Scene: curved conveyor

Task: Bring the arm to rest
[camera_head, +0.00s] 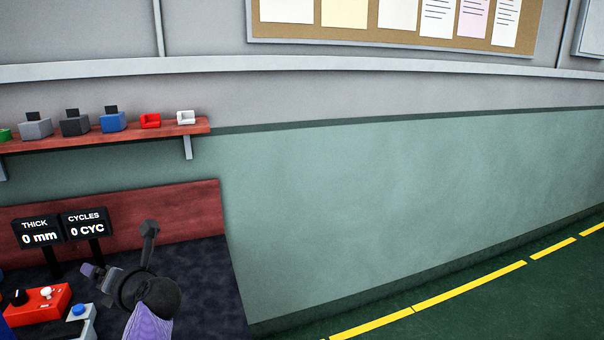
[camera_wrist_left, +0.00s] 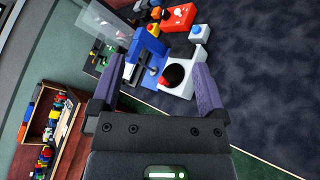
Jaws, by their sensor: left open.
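My left arm comes in at the bottom left of the head view. Its left gripper (camera_head: 119,257) is held over the dark worktop (camera_head: 205,285). In the left wrist view the two purple fingers of the left gripper (camera_wrist_left: 157,72) stand wide apart with nothing between them. Beyond them, apart from the fingers, are a blue machine (camera_wrist_left: 134,58) and a white block with a round black opening (camera_wrist_left: 175,75). My right gripper is in neither view.
A red control box (camera_head: 45,303) and a white box with a blue button (camera_head: 81,320) stand left of the arm. Two displays (camera_head: 60,230) read 0 mm and 0 CYC. A wooden bin of coloured pieces (camera_wrist_left: 30,112) shows in the wrist view. The floor at right is clear.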

